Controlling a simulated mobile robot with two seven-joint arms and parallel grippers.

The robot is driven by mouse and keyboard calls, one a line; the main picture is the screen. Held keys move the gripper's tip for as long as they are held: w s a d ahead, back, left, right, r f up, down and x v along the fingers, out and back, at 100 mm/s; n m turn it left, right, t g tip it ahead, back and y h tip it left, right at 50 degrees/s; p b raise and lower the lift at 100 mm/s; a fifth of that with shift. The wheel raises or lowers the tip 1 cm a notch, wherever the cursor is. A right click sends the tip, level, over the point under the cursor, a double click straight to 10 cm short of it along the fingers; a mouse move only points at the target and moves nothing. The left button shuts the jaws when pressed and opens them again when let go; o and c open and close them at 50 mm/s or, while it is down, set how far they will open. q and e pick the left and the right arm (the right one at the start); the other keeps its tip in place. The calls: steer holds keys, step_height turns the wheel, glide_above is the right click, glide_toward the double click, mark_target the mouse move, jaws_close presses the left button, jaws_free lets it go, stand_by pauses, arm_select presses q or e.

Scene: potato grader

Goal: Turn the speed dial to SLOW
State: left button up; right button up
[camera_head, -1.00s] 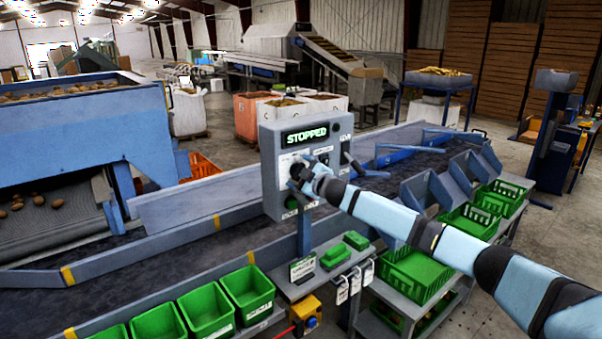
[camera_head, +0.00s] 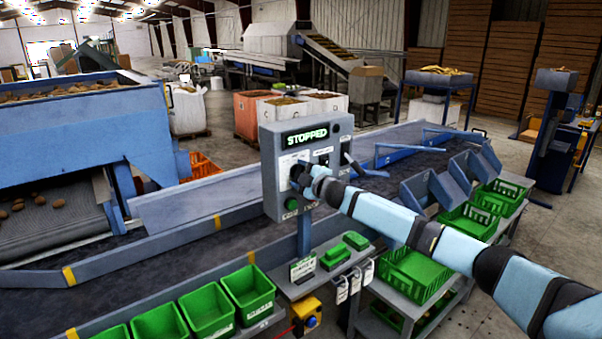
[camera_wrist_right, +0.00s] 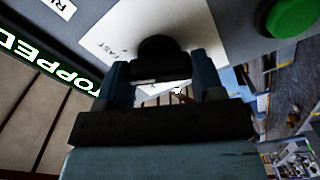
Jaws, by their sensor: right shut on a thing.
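The grey control box (camera_head: 270,160) stands on a post beside the conveyor, and its display (camera_head: 305,136) reads STOPPED. My right gripper (camera_head: 299,174) is at the left part of the box's face and hides most of the speed dial in the head view. In the right wrist view the dark round dial (camera_wrist_right: 160,52) sits on a white label plate where "FAST" can be read. My right gripper's fingers (camera_wrist_right: 163,72) are shut on the dial, one at each side. The dial's pointer and the SLOW mark cannot be made out. My left gripper is not in view.
A green button (camera_head: 291,204) sits below the dial, and it also shows in the right wrist view (camera_wrist_right: 292,18). A lever (camera_head: 351,164) sticks out at the box's right side. Green bins (camera_head: 207,312) line the conveyor's front. A yellow box with a blue button (camera_head: 307,312) is below.

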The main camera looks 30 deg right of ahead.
steer(key=n+p, duration=0.1)
steer(key=n, duration=0.5)
steer(key=shift+n, duration=0.3)
steer(key=n+p, duration=0.1)
steer(key=n, duration=0.5)
steer(key=shift+f, duration=0.2)
steer(key=o, duration=0.9)
steer(key=shift+s, duration=0.15)
steer(key=shift+s+d+b, duration=0.2)
steer(key=shift+s+b, duration=0.3)
steer(key=shift+s, duration=1.75)
steer(key=shift+s+d+b, duration=0.15)
steer(key=shift+s+b, duration=0.35)
steer(key=shift+s, duration=1.75)
steer(key=shift+s+d+b, duration=0.2)
steer(key=shift+s+b, duration=0.3)
steer(key=shift+s, duration=1.75)
